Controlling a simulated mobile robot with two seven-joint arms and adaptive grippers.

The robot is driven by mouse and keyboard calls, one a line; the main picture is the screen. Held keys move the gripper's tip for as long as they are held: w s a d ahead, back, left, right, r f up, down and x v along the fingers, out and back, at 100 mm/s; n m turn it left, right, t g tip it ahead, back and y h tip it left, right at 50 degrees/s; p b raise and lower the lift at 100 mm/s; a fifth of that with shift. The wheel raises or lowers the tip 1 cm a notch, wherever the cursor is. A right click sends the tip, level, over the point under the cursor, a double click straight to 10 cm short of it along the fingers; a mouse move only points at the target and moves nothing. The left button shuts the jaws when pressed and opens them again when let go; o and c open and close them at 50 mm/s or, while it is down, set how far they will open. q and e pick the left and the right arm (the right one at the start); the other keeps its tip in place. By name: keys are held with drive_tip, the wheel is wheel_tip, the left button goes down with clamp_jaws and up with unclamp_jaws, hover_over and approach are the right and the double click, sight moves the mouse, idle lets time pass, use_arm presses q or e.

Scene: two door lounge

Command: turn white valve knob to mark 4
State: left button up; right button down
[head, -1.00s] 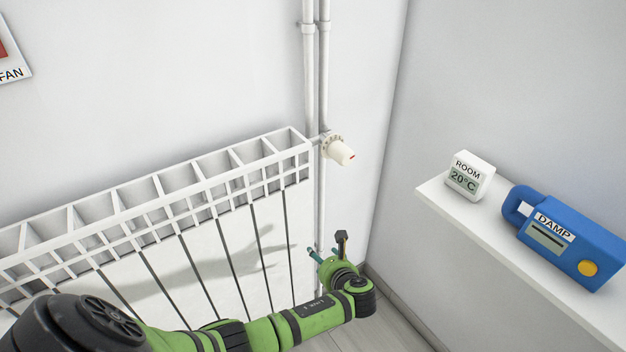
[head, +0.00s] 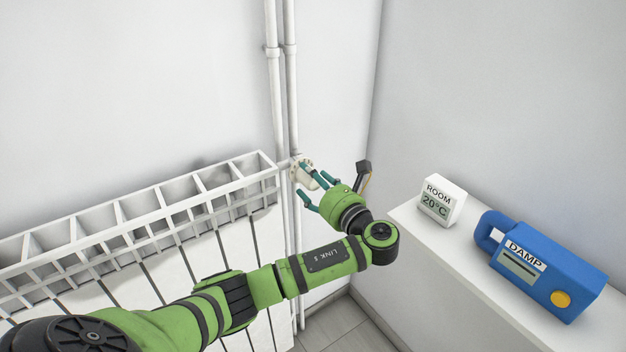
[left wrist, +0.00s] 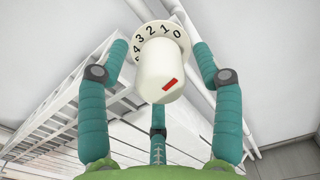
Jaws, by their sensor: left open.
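The white valve knob (head: 306,181) sits at the radiator's upper right end, beside the pipes. In the left wrist view the knob (left wrist: 158,72) fills the middle, with a red bar on its end face toward the right. The red bar's exact number is unclear. My left gripper (head: 313,183) is open, its teal fingers spread around the knob; gaps show on both sides. My right gripper is not in view.
The white radiator (head: 130,222) runs along the wall under my left arm. Vertical pipes (head: 281,60) stand behind the knob. A white shelf (head: 455,243) at the right holds a room thermometer (head: 441,202) reading 20°C and a blue DAMP device (head: 545,268).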

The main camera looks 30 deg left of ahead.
use_arm(q)
drive_tip(key=shift+a, duration=0.1)
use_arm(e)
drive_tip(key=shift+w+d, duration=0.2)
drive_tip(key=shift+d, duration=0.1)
use_arm(q)
drive_tip(key=c, duration=1.1)
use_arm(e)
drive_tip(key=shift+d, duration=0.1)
